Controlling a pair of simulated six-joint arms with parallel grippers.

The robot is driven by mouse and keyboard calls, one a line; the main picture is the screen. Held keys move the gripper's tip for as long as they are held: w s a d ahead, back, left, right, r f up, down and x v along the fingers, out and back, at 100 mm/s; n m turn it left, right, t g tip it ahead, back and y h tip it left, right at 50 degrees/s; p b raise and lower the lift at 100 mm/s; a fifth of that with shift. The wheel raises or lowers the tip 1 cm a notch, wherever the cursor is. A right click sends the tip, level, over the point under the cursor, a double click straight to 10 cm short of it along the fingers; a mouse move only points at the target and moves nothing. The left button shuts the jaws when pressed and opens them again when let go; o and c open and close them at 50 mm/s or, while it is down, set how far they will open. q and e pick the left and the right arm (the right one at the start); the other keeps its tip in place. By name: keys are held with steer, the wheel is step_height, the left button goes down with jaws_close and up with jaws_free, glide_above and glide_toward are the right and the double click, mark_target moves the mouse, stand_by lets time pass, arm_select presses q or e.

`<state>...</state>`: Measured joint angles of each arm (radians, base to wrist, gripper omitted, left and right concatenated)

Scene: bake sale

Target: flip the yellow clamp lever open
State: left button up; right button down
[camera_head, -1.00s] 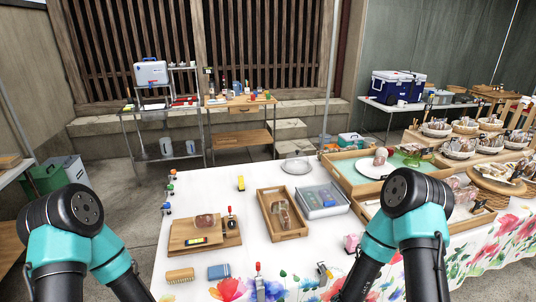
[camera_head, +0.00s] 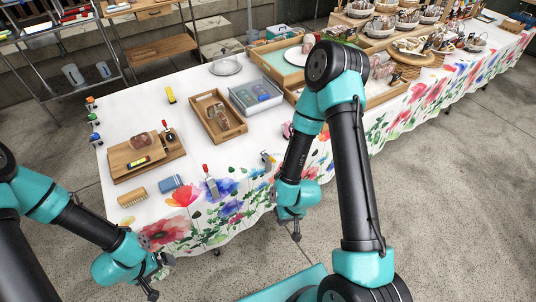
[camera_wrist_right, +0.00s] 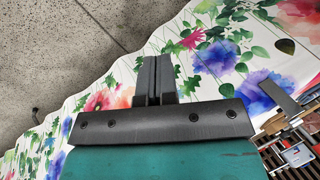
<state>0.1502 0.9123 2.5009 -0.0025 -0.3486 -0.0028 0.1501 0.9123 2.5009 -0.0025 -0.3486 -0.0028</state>
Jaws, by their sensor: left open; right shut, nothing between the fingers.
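The yellow clamp lever (camera_head: 266,157) is small in the head view, at the front edge of the white table, just left of my right arm. Its exact angle is too small to tell. My right gripper (camera_head: 296,236) hangs in front of the table edge, below and right of the clamp and apart from it. In the right wrist view its fingers (camera_wrist_right: 158,70) are together and empty, over the flowered cloth edge. My left gripper (camera_head: 160,277) is open and empty, in front of the table's near left corner. No yellow lever shows clearly in the wrist view.
A red-handled clamp (camera_head: 208,181) stands left of the yellow one. Several coloured clamps (camera_head: 93,118) line the left table edge. A blue block (camera_head: 171,183), a brush (camera_head: 132,197), a cutting board (camera_head: 121,169) and a wooden tray (camera_head: 232,128) lie on the table (camera_head: 205,82).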

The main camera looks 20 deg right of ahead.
steer(key=s+d+f+m+g+y, duration=0.2)
steer(key=s+d+f+m+g, duration=0.15)
steer(key=s+m, duration=0.5)
steer(key=w+d+r+m+t+y, duration=0.4)
steer(key=w+m+t, duration=0.3)
steer(key=m, duration=0.8)
steer(key=w+d+r+m+t+y, duration=0.4)
steer(key=m+t, duration=0.5)
steer(key=m, duration=0.7)
steer(key=w+d+y, duration=0.2)
steer(key=w, duration=0.1)
steer(key=shift+d, duration=0.15)
steer(key=shift+r+m+t, duration=0.1)
steer(key=shift+m+t, duration=0.15)
